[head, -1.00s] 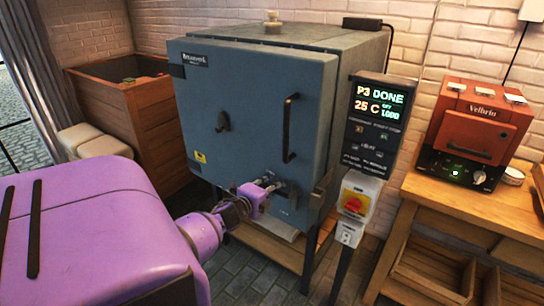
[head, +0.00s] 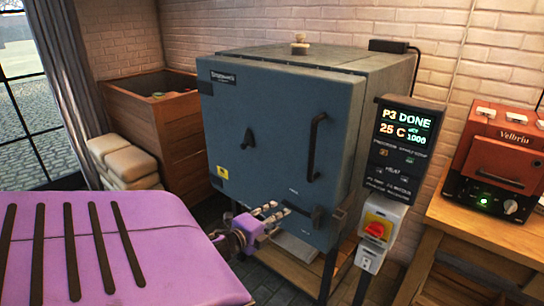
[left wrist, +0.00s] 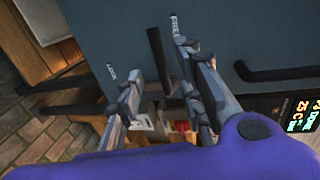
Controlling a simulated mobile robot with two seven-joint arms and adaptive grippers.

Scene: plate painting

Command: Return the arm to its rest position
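My left gripper (head: 270,213) is in front of the lower part of the blue-grey kiln door (head: 262,135). In the left wrist view its two fingers (left wrist: 165,100) stand apart, so it is open, with nothing clearly held between them. A dark latch lever (head: 302,210) sits on the door just right of the fingertips. In the wrist view a dark bar (left wrist: 158,58) shows beyond the gap between the fingers; I cannot tell whether they touch it. The kiln door is shut. My right gripper is not in view.
A control panel (head: 402,143) reading P3 DONE, 25 C and a red switch (head: 376,229) stand right of the kiln. A small orange oven (head: 500,160) sits on a wooden table (head: 480,228). A wooden crate (head: 150,115) and pale stacked bags (head: 130,162) are at left.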

